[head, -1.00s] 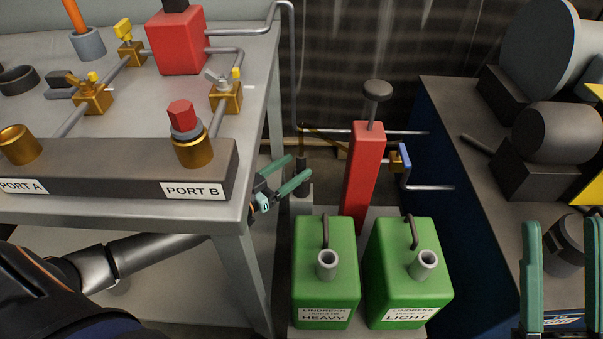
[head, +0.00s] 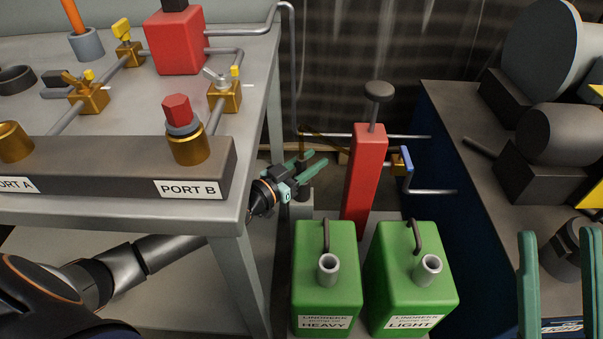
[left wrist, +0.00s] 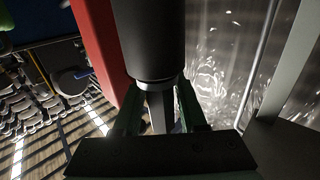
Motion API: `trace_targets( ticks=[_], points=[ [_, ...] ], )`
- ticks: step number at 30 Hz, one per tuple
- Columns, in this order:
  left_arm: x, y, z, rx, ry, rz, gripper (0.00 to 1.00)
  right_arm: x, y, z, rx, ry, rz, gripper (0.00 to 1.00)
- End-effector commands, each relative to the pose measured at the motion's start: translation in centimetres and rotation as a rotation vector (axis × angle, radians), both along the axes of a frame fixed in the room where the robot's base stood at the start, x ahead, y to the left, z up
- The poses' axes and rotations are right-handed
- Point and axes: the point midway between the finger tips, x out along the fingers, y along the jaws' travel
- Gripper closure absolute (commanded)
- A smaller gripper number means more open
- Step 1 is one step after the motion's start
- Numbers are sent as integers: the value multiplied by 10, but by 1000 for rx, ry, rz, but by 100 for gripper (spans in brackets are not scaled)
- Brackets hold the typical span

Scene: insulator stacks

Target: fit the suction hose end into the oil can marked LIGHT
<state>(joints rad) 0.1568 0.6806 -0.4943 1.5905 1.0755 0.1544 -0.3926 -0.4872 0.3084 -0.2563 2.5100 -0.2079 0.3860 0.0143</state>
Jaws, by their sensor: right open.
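The green oil can marked LIGHT (head: 410,293) stands upright on the right of two cans, its grey open neck (head: 429,267) tilted up on top. A dark upright cylinder, seemingly the suction hose end (left wrist: 152,40), fills the middle of the left wrist view, with a narrower grey part below. My left gripper (head: 318,159) is beside the bench leg, behind the cans. My right gripper (head: 560,258) is open and empty at the lower right edge of the head view.
The green can marked HEAVY (head: 311,292) stands left of the LIGHT can. A red pump column (head: 364,185) with pipes rises behind the cans. The grey bench (head: 110,209) with PORT B is at left. A dark machine bench (head: 480,200) bounds the right.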

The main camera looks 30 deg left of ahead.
Motion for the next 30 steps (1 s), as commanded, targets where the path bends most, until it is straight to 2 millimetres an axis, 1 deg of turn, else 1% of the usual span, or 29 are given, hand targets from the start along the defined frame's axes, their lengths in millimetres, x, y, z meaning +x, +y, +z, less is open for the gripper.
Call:
trace_targets(
  ticks=[1, 10, 25, 28, 30],
  points=[
    [0, 0, 0, 0, 0, 0, 66, 0, 0, 0, 1, 0, 0, 50],
    [0, 0, 0, 0, 0, 0, 99, 0, 0, 0, 2, 2, 0, 50],
    [0, 0, 1, 1, -1, 0, 100, 0, 0, 0, 2, 2, 0, 50],
    [0, 0, 7, -1, -2, 0, 100, 0, 0, 5, 3, 1, 1, 50],
    [0, 0, 17, -2, -3, 1, 100, 0, -1, 13, 8, 2, 2, 50]
  ],
)
